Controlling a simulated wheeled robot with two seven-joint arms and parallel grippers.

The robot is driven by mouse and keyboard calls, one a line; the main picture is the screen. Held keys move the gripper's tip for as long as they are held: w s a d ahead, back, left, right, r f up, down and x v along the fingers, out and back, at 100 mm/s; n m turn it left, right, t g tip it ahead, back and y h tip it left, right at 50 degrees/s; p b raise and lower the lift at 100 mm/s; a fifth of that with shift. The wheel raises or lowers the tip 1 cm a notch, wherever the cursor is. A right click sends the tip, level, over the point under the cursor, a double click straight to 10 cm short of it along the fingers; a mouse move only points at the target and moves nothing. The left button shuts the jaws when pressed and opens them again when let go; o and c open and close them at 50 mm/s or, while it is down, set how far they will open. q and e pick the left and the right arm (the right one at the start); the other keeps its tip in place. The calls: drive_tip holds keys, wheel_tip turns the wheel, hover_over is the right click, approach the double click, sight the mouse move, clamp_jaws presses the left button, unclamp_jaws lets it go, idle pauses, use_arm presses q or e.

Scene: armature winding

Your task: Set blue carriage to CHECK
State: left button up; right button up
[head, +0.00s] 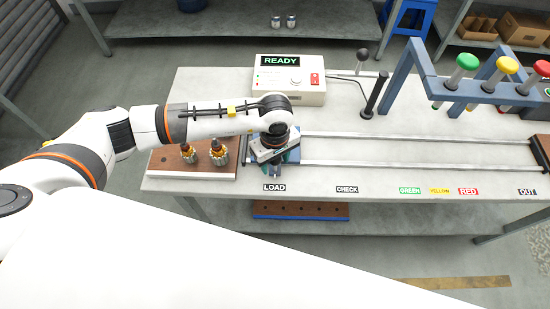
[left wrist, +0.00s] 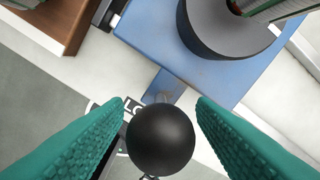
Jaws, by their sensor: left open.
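The blue carriage (left wrist: 152,28) sits on the rails at the LOAD label (head: 274,187), mostly hidden in the head view by my left gripper (head: 276,160). In the left wrist view a dark round holder (left wrist: 225,30) stands on the blue plate, and a narrow blue tab runs from the plate toward a black ball knob (left wrist: 160,138). My left gripper, with teal ribbed fingers (left wrist: 160,125), is open. The knob shows between the fingers, with a gap on each side. The CHECK label (head: 347,189) lies to the right of LOAD. My right gripper is not in view.
The rails (head: 400,166) run right from LOAD, clear up to the dark frame near OUT (head: 527,191). A wooden board (head: 165,163) with two armatures (head: 219,152) is at left. A control box reading READY (head: 290,88) stands behind. A blue gantry (head: 420,75) holds coloured-capped tools at right.

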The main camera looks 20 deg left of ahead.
use_arm(q)
drive_tip(key=shift+f, duration=0.65)
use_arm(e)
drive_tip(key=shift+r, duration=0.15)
use_arm(q)
clamp_jaws()
drive_tip(key=shift+d, duration=0.1)
